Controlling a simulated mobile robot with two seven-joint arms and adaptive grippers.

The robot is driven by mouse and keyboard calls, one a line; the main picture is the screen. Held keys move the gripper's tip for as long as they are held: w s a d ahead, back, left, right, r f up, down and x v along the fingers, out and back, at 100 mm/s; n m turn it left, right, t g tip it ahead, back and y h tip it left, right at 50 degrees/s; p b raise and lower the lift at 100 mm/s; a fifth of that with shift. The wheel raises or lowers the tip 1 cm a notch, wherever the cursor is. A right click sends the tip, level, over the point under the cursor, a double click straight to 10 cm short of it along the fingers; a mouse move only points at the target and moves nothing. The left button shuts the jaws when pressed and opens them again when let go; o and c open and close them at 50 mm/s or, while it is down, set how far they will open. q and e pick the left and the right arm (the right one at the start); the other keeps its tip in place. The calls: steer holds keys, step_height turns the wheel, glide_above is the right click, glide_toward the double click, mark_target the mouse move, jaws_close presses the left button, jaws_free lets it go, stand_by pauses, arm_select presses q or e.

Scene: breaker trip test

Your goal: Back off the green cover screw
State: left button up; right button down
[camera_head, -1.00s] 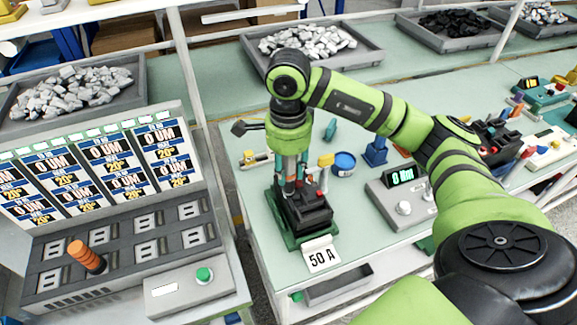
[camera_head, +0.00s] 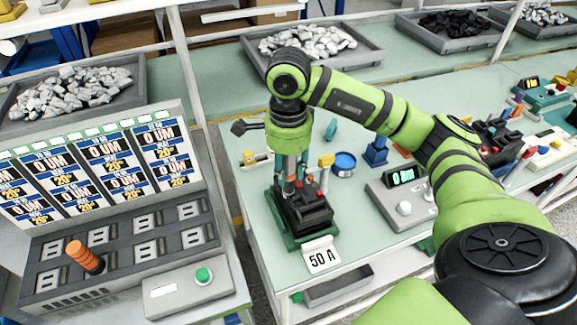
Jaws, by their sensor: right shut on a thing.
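My right gripper (camera_head: 290,172) points down over the black breaker (camera_head: 308,208), which sits in a green fixture (camera_head: 284,233) behind a white "50 A" card (camera_head: 321,258). The gripper is shut at the breaker's far left part. What lies between its fingers is mostly hidden by the fingers and wrist, and I cannot make out the green cover screw there. A yellow-topped post (camera_head: 326,161) stands close to the right of the gripper. My left gripper is not in view.
A grey meter (camera_head: 406,198) with a green digital readout stands right of the fixture. A blue tin (camera_head: 344,163) and a blue holder (camera_head: 375,151) stand behind. On the left is a test bench with slots, an orange ribbed handle (camera_head: 84,256) and a green button (camera_head: 204,275).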

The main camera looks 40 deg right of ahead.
stand_by(0.3)
steer(key=shift+f+b, duration=0.65)
steer(key=shift+b, duration=0.2)
stand_by(0.6)
steer(key=shift+s, duration=0.1)
stand_by(0.9)
steer(key=shift+r, duration=0.1)
steer(key=shift+r+p, duration=1.65)
steer(key=shift+r, duration=1.4)
